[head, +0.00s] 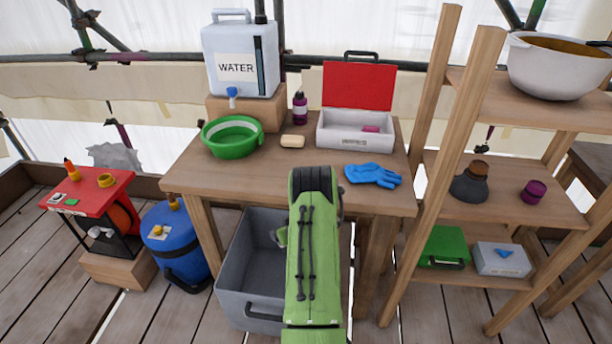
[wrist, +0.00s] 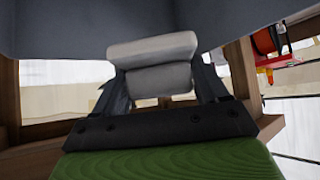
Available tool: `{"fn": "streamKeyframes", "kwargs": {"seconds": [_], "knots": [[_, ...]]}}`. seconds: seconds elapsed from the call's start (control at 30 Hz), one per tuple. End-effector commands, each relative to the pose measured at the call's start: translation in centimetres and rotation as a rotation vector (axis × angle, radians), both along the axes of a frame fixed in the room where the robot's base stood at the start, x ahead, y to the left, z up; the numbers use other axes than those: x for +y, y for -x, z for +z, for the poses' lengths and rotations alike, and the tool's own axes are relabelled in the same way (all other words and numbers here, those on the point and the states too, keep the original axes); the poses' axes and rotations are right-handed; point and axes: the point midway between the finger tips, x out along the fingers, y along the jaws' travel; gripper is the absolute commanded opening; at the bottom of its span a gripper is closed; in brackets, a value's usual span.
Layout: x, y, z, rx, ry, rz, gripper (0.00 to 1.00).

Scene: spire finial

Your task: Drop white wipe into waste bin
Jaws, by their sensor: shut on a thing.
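The white wipe (wrist: 154,50) shows in the wrist view as a folded white pad between the dark fingers of my gripper (wrist: 158,82). The fingers are shut on it. In the head view the wipe is not visible, and my green arm hides most of the gripper. The waste bin is the open grey bin (head: 238,290) on the floor under the front of the table, partly covered by my arm. A grey surface (wrist: 60,25), which looks like the bin wall, fills the top of the wrist view beyond the wipe.
The wooden table (head: 255,170) stands above and behind the bin, with legs close to it. It holds a green basin (head: 230,150), a blue glove (head: 372,175) and a red-lidded box (head: 350,130). A blue drum (head: 175,245) stands left, a shelf (head: 480,200) right.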

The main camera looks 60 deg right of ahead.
Motion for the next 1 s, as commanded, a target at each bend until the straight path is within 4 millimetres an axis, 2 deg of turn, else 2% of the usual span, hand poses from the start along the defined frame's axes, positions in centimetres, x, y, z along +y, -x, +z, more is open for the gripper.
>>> {"fn": "streamKeyframes", "kwargs": {"seconds": [0.1,0.13,0.27,0.3,0.57,0.67,1.0], "knots": [[0.0,0.0,0.1,-0.001,0.000,0.000,0.40],[0.0,0.0,0.1,-0.001,0.000,0.000,0.78],[0.0,0.0,0.1,0.000,-0.001,0.001,0.98],[0.0,0.0,0.1,0.000,-0.001,0.001,1.00],[0.2,0.3,0.6,0.001,-0.001,-0.001,1.00],[0.8,1.6,1.9,0.001,-0.002,-0.003,1.00],[4.0,7.7,8.4,0.000,-0.002,-0.006,1.00]]}}
